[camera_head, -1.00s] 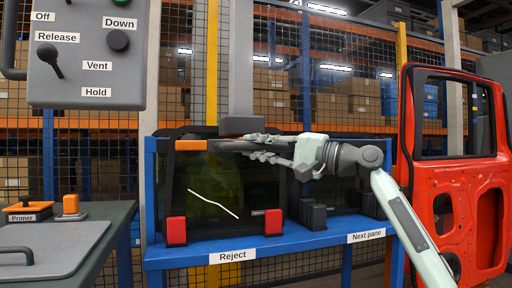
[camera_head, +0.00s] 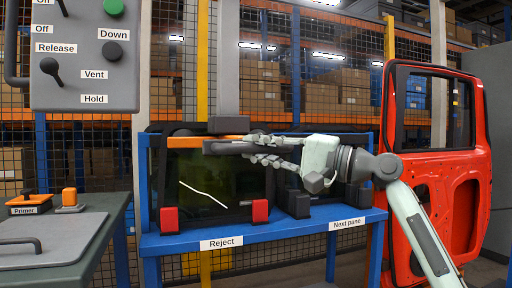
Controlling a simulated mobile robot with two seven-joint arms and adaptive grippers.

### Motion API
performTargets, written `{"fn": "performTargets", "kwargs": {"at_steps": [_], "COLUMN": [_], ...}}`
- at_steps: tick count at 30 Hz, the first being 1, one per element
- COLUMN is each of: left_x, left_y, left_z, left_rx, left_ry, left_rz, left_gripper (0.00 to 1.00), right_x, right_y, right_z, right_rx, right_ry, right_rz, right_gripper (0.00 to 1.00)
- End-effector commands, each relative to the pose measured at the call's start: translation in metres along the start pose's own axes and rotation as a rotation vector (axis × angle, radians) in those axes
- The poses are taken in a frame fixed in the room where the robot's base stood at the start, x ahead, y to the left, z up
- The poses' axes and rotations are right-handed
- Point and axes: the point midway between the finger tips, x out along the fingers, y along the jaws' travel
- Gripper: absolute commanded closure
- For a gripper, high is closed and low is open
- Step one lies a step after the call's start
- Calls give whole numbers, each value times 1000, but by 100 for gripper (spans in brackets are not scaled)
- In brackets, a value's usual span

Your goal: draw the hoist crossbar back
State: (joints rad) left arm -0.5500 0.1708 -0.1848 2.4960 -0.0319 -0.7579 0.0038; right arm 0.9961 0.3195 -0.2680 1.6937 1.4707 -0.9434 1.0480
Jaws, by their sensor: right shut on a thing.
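The dark horizontal crossbar (camera_head: 225,147) hangs in front of the upper part of the rack, under a grey block (camera_head: 228,125) on a grey upright hoist column (camera_head: 228,70). An orange bar (camera_head: 188,142) shows just behind and above its left part. My right gripper (camera_head: 262,149) comes in from the right, and its fingers are closed around the right part of the crossbar, hiding that part. My left gripper is not in view.
The blue rack (camera_head: 262,237) holds a dark pane with a white crack line (camera_head: 203,194) and red clamps (camera_head: 169,220). A red car door (camera_head: 470,150) stands right. A grey control box (camera_head: 85,60) hangs upper left, above a bench (camera_head: 60,240).

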Motion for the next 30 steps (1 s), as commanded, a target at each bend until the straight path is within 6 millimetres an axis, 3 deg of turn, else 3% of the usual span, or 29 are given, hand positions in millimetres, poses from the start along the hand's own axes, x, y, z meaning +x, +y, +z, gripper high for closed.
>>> {"fn": "performTargets", "kwargs": {"at_steps": [3,4,9,20,23,30], "left_x": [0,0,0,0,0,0], "left_y": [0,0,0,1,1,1], "left_z": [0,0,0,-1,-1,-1], "left_rx": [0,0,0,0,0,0], "left_ry": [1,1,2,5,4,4], "left_rz": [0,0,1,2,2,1], "left_gripper": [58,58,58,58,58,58], "right_x": [0,0,0,-5,-18,-69], "right_y": [3,3,2,2,1,2], "right_z": [5,5,4,2,2,1], "right_rx": [1,1,1,0,-1,0], "right_ry": [-15,-15,-12,-7,-6,-5], "right_rz": [7,8,6,4,3,6], "right_gripper": [100,82,62,62,62,62]}}
